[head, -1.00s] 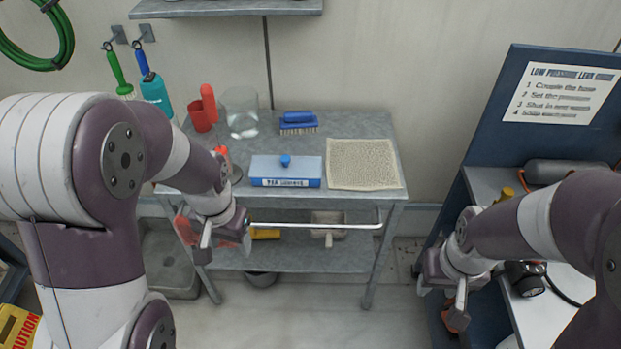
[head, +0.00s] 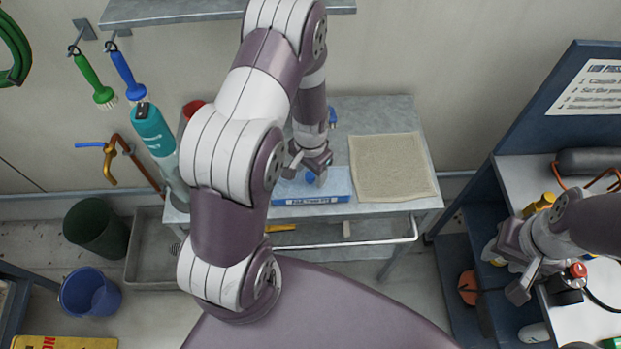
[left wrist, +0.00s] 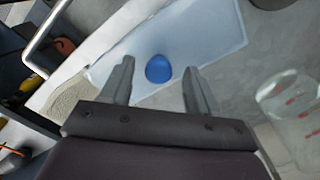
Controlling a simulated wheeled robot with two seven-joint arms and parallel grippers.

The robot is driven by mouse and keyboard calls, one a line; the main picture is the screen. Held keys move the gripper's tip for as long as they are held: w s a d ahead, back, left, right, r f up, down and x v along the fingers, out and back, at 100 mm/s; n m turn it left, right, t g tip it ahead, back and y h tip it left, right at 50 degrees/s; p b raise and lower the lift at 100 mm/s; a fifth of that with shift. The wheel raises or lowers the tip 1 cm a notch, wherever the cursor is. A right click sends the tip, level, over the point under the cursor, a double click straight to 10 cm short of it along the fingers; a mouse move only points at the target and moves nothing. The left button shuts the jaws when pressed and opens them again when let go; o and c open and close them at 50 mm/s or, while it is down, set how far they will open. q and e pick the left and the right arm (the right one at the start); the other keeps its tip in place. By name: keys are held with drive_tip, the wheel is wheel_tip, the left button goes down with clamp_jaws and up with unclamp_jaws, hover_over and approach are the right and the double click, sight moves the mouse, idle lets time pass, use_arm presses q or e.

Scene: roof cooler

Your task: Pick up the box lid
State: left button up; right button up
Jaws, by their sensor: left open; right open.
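The box (head: 312,199) is blue with a paler lid (head: 336,184) and a dark label on its front. It sits on the grey bench top, partly hidden by my left gripper. The lid's round blue knob (head: 311,178) also shows in the left wrist view (left wrist: 158,69). My left gripper (head: 305,172) is over the lid, open, with its two fingers on either side of the knob. I cannot tell whether they touch it. My right gripper (head: 520,279) is open and empty at the right, by the blue cabinet.
A beige cloth (head: 392,167) lies right of the box. A red cup (head: 193,109) stands at the back left, and a clear beaker (left wrist: 290,105) shows beside the box in the left wrist view. A metal rail (head: 345,244) runs along the bench front.

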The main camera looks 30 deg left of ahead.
use_arm(q)
drive_tip(key=shift+s+d+r, duration=0.1)
drive_tip(key=shift+d, duration=0.1)
drive_tip(key=c, duration=1)
clamp_jaws()
